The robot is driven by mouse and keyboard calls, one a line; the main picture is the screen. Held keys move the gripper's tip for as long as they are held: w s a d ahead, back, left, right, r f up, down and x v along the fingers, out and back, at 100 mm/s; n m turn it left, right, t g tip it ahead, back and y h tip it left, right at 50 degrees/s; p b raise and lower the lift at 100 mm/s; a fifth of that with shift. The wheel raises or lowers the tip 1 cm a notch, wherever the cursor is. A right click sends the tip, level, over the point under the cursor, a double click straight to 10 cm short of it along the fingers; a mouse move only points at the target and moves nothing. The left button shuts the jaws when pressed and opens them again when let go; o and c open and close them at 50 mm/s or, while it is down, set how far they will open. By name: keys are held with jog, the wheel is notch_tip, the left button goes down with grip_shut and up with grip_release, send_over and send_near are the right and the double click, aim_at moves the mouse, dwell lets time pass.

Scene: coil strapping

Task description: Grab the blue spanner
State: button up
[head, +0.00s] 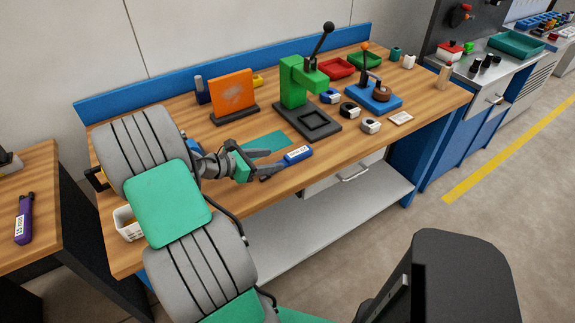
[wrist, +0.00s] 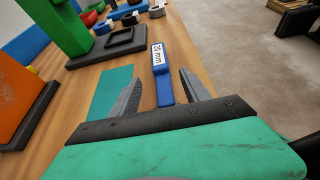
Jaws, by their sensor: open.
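The blue spanner (head: 296,155) lies on the wooden bench top near its front edge, just beyond my gripper. My gripper (head: 272,163) is open and empty, low over the bench. In the wrist view the fingers (wrist: 157,87) stand apart on either side of the spanner's near part. I cannot tell whether they touch it. The spanner's nearest end is hidden behind the gripper's body.
A teal mat (head: 266,143) lies beside the spanner. A green press (head: 297,82) on a dark base and an orange panel (head: 233,93) stand behind. Several small rolls, including a white one (head: 370,125), sit to the right. A purple tool (head: 24,219) lies on the left table.

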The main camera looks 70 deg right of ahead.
aim_at(287, 157)
jog(key=x, duration=0.8)
jog(key=shift+s+r+p, duration=0.1)
jog(key=shift+r+p, duration=0.15)
jog(key=shift+p, duration=0.05)
jog(key=shift+c, duration=0.3)
grip_shut()
